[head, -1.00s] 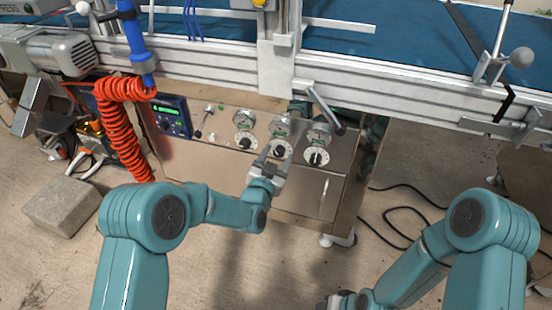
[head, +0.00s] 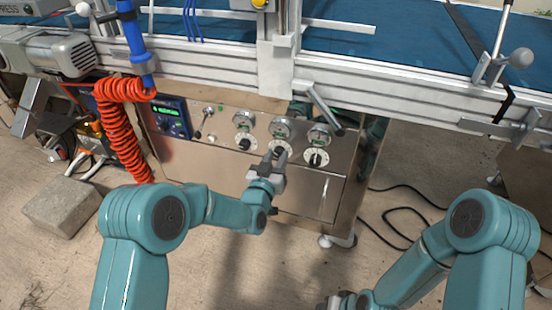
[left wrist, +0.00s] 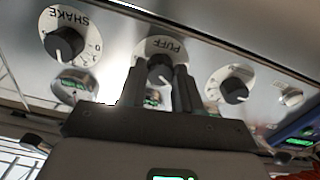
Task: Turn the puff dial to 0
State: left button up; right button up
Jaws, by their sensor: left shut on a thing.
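The puff dial (head: 287,146) is the middle of three white dials with black knobs on the steel panel. In the left wrist view the PUFF label (left wrist: 166,46) shows upside down above its black knob (left wrist: 160,67). My left gripper (head: 275,155) is at this dial, its fingers shut on the knob from both sides; it also shows in the left wrist view (left wrist: 160,88). The fingers hide part of the dial's scale, so its setting cannot be read. My right gripper (head: 336,302) is low at the bottom edge, mostly cut off, away from the panel.
The SHAKE dial (left wrist: 68,35) is close on one side of the puff dial, and another dial (left wrist: 232,82) on the other. Gauges (head: 281,127) sit above. A lever (head: 325,108) hangs over the panel. An orange coiled hose (head: 122,125) hangs at left.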

pick_arm(q)
jog(key=n, duration=0.6)
jog(key=shift+n, duration=0.3)
dwell(0.4)
jog(key=o, duration=1)
jog(key=shift+o, duration=0.2)
jog(key=p+v, duration=0.4)
jog(key=v, duration=1.2)
jog(key=shift+s, duration=0.2)
pick_arm(e)
jog(key=shift+g, duration=0.6)
jog(key=shift+s+a+r, duration=0.15)
jog(key=shift+s+r, duration=0.7)
jog(key=shift+r, duration=0.25)
jog(key=shift+s+a+r, duration=0.15)
jog(key=shift+s+r, duration=0.65)
jog(key=shift+r, duration=0.25)
